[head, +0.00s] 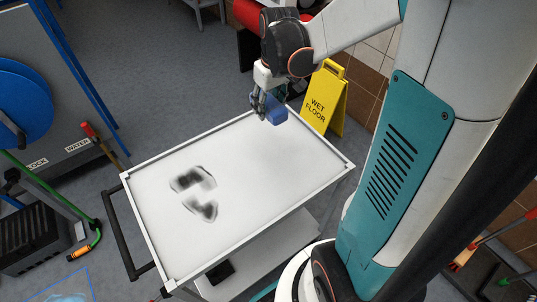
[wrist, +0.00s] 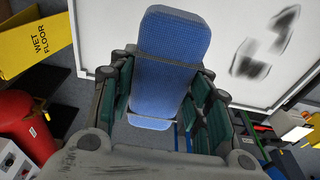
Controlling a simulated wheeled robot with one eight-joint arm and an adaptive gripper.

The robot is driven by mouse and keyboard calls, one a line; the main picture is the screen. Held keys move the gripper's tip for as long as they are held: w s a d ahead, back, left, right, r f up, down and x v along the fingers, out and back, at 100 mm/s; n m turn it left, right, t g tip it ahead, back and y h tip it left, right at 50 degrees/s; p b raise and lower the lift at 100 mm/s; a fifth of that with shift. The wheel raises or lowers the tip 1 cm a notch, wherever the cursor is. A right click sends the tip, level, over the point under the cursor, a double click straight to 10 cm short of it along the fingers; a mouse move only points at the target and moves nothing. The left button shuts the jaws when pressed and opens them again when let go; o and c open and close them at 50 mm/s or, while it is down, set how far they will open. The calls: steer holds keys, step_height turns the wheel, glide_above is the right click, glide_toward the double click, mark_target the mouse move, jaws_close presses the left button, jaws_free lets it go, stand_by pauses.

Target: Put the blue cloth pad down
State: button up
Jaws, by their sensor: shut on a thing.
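The blue cloth pad (wrist: 170,65) is a rounded block with a woven blue face, held between the fingers of my gripper (wrist: 165,95) in the wrist view. In the head view the pad (head: 275,113) hangs at the far edge of the white cart top. My gripper (head: 263,102) points down there and is shut on the pad. I cannot tell whether the pad touches the cart top.
The white cart top (head: 270,170) has a raised rim and dark smudges (head: 193,180) on its left half; the rest is bare. A yellow wet floor sign (head: 326,97) stands just beyond its far right side. A red cylinder (wrist: 25,125) shows in the wrist view.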

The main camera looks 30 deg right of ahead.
steer(key=b, duration=0.6)
glide_above(268, 155)
step_height(268, 155, down, 16)
steer(key=shift+s+f, duration=0.1)
steer(key=shift+f+b, duration=0.55)
steer(key=shift+f, duration=1.15)
steer(key=shift+f+b, duration=0.55)
steer(key=shift+f, duration=0.1)
steer(key=shift+s, duration=0.1)
steer(key=o, duration=1)
steer(key=shift+o, duration=0.2)
